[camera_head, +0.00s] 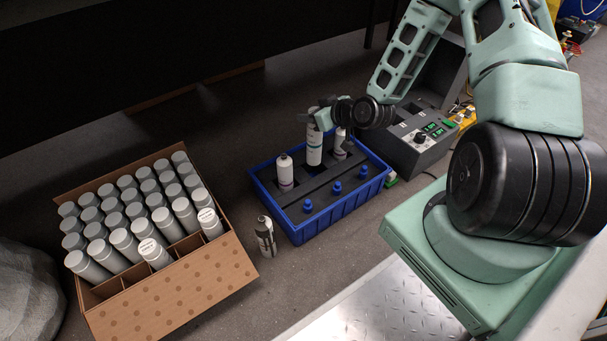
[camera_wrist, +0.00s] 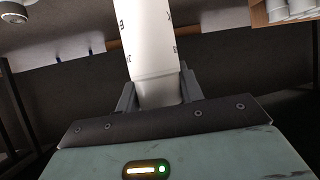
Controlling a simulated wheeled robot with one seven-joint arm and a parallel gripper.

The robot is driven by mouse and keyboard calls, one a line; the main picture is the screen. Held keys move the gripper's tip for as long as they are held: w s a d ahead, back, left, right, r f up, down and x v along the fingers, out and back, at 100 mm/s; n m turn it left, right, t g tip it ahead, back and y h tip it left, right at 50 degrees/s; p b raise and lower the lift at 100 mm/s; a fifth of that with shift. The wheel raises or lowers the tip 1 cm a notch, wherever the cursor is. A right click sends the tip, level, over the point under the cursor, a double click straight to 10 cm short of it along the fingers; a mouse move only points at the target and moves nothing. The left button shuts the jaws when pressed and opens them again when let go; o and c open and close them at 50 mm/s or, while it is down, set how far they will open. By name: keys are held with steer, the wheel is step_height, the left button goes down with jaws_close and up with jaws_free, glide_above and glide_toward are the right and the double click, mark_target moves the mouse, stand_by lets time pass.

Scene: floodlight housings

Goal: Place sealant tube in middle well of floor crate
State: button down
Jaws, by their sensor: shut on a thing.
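The blue floor crate (camera_head: 318,221) has a dark insert with wells. A white sealant tube (camera_head: 314,150) is upright over the crate's middle well, between two other white tubes. My gripper (camera_head: 314,119) is shut on its upper part. The held tube's top stands higher than its neighbours; its base is at or just above the insert, and I cannot tell how deep it sits. One white tube (camera_head: 285,174) stands in the left well. Another (camera_head: 340,143) stands at the right, partly hidden by my gripper. In the wrist view the tube (camera_wrist: 152,45) is between both fingers (camera_wrist: 158,92).
A cardboard box (camera_head: 175,290) of several grey-capped tubes stands at the left. A small grey-and-black item (camera_head: 265,237) stands on the floor between box and crate. Blue nozzles (camera_head: 336,187) line the crate's front. A grey control case (camera_head: 418,142) is close on the crate's right.

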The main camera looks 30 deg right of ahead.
mark_target(311, 140)
step_height(311, 140, down, 10)
steer(key=b, duration=0.6)
steer(key=shift+d, duration=0.1)
steer(key=shift+r, duration=0.1)
steer(key=c, duration=0.9)
jaws_free()
steer(key=shift+f, duration=0.2)
